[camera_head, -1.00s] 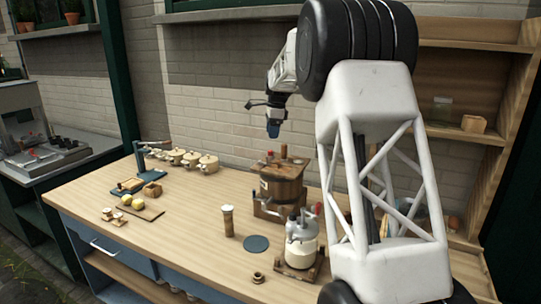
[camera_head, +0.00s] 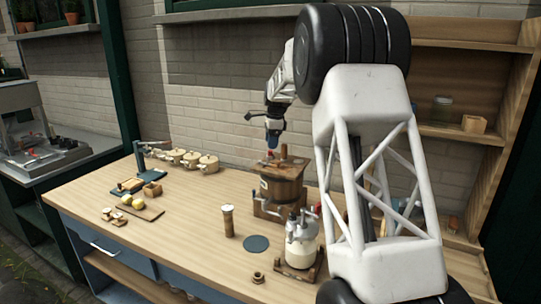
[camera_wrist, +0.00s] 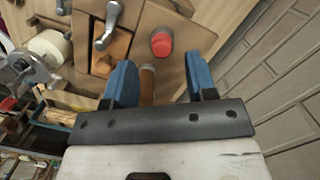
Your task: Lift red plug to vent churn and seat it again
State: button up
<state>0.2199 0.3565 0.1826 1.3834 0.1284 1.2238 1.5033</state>
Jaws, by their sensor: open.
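The wooden churn (camera_head: 283,190) stands upright on the bench, right of centre in the head view. Its red plug (camera_wrist: 161,43) sits on the brown lid in the wrist view, just beyond my blue fingertips and roughly centred between them. The plug also shows as a small red spot on the lid in the head view (camera_head: 270,154). My gripper (camera_wrist: 160,66) is open, with its fingers above the lid and nothing held. A brown wooden post (camera_wrist: 147,86) shows between the fingers, nearer the palm. How far the plug is set into the lid cannot be seen.
A metal crank (camera_wrist: 106,24) lies left of the plug in the wrist view. A metal-topped jar (camera_head: 301,245) stands in front of the churn, with a wooden cylinder (camera_head: 228,221) and dark disc (camera_head: 256,243) to its left.

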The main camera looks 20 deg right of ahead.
aim_at(271, 151)
jog(key=shift+w+a+f, duration=0.1)
jog(key=shift+f, duration=1.7)
grip_shut()
